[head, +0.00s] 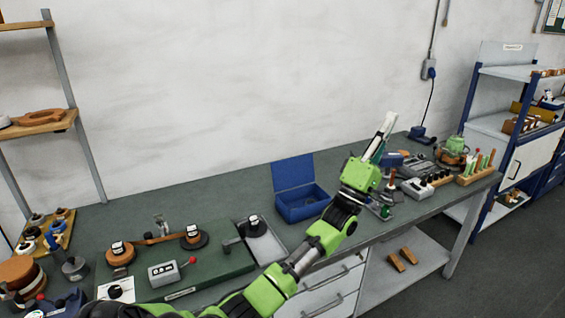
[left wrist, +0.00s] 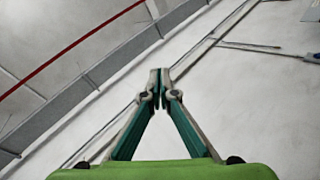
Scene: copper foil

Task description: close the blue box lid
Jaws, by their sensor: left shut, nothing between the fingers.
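The blue box (head: 304,206) stands on the green workbench near the middle of the head view. Its lid (head: 293,172) is open and stands up at the back, leaning toward the wall. My left gripper (head: 389,120) is raised to the right of the box, apart from it, with its fingers pointing up. In the left wrist view my left gripper (left wrist: 160,75) has its fingertips together and nothing between them. The left wrist view shows wall and ceiling parts, not the box. My left arm partly hides the bench in front of the box. My right gripper is not in view.
A green board (head: 205,262) with tools lies left of the box on the workbench (head: 240,200). Tool racks (head: 480,167) and small devices crowd the bench's right end. A shelf unit (head: 499,125) stands at the right. Bare bench lies just left of the lid.

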